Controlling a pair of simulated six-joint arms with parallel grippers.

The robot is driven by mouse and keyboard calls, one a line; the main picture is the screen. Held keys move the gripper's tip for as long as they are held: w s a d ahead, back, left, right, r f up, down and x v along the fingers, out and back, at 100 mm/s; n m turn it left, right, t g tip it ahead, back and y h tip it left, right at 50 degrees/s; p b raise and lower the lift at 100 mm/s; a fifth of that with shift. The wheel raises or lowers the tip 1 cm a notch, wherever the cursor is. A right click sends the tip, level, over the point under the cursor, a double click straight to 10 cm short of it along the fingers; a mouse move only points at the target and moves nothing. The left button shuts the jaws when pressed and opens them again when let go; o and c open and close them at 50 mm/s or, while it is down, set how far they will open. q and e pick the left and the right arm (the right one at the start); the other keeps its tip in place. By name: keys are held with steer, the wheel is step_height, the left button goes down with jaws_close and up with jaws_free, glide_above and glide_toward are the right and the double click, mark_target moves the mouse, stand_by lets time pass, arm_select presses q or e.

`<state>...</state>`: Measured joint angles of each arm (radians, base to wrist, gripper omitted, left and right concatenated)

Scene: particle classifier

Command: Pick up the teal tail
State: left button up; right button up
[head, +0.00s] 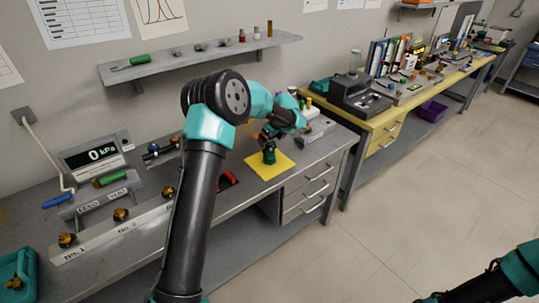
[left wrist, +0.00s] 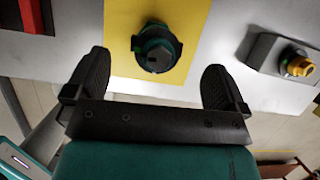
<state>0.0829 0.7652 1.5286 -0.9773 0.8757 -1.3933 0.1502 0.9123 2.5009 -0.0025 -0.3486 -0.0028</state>
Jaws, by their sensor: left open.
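The teal tail (left wrist: 157,47) is a short, round teal and dark piece on a yellow mat (left wrist: 187,12). In the head view the tail (head: 269,156) stands on the yellow mat (head: 282,165) near the bench's right end. My left gripper (head: 268,139) is just above it, partly hidden by its own wrist. In the left wrist view my left gripper (left wrist: 152,70) is open, with a finger on each side of the tail and nothing held. My right arm shows at the bottom right corner of the head view; its jaws are not clear.
A grey block with a brass-coloured fitting (left wrist: 297,63) stands right of the mat. A red tray (head: 228,180) lies to its left. A rail with several brass fittings (head: 121,214), a gauge (head: 97,153) and a wall shelf (head: 205,58) are nearby. The mat around the tail is clear.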

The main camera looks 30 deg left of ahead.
mark_target(271, 142)
arm_select(q)
steer(key=x, duration=0.4)
steer(key=shift+s+f, duration=0.15)
steer(key=shift+f, duration=0.3)
steer(key=shift+c, duration=0.3)
steer(key=shift+r, duration=0.1)
steer(key=c, duration=1.4)
